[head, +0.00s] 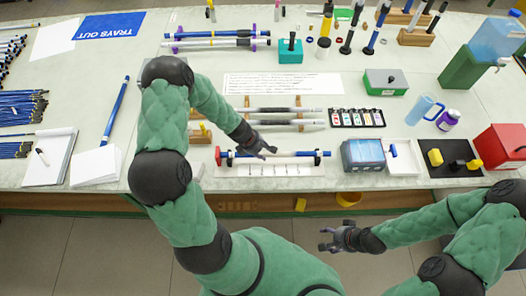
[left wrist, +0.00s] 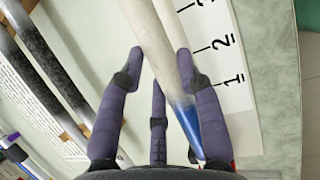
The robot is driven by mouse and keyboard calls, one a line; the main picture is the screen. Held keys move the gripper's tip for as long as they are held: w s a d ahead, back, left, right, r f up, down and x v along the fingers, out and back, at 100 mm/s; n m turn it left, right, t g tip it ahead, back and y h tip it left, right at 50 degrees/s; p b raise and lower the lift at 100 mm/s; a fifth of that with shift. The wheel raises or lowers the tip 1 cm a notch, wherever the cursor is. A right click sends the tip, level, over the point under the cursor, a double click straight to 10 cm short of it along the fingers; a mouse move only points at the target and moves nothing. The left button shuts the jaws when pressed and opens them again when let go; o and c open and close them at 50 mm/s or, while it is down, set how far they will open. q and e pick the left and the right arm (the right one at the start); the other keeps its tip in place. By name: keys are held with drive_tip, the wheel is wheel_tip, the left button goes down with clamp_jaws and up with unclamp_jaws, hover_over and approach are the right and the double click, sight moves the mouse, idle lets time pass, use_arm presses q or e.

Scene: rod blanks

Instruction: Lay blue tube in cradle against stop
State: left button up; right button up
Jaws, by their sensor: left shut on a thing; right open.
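The blue tube (head: 307,154) runs left to right at the table's front, blue toward its ends and pale in the middle. My left gripper (head: 264,151) is shut on it near its middle. In the left wrist view the tube (left wrist: 188,122) lies between the dark fingers, with a blue section near the palm. Red and dark end pieces, apparently of the cradle, stand at the left (head: 218,156) and right (head: 318,158). I cannot tell whether the tube rests in the cradle or touches a stop. My right gripper (head: 338,238) is open and empty in front of the table.
A white numbered strip (head: 270,170) lies just in front of the tube; it also shows in the left wrist view (left wrist: 226,62). Behind is a rack with two grey rods (head: 285,122). A blue-grey box (head: 362,155) and white tray (head: 404,168) stand close on the right.

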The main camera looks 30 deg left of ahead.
use_arm(q)
drive_tip(key=o, duration=1.2)
drive_tip(key=v, duration=1.2)
drive_tip(key=shift+d, duration=0.1)
